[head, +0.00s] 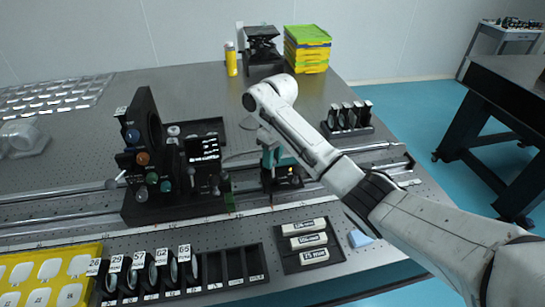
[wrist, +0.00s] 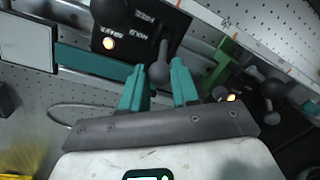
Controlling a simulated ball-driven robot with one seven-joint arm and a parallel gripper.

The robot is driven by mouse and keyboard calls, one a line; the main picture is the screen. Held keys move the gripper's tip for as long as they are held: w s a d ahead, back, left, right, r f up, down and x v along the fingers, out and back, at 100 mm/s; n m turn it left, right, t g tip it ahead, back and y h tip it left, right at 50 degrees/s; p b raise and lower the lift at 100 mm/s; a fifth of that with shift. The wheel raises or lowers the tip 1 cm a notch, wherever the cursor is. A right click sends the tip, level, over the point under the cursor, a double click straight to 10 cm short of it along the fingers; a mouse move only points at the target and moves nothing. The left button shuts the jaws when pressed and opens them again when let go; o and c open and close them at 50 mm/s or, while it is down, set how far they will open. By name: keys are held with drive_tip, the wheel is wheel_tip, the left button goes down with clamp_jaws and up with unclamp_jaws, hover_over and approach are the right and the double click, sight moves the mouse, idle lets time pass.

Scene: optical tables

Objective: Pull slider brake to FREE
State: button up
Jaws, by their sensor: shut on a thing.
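My gripper (wrist: 158,68) has its two teal fingers on either side of a grey ball-ended lever (wrist: 159,73), which I take to be the slider brake's handle, and is shut on it. In the head view my gripper (head: 271,157) is low over the rail, at a small black carriage (head: 289,183); my arm and fingers hide most of the lever there.
A second grey ball lever (wrist: 271,88) stands close on the right. A black optics assembly (head: 150,150) with coloured knobs stands left on the rails (head: 60,190). In front are a slotted rack (head: 235,268) and a tray (head: 312,262) of labelled blocks. A small lens rack (head: 348,124) is behind.

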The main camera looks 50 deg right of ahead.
clamp_jaws()
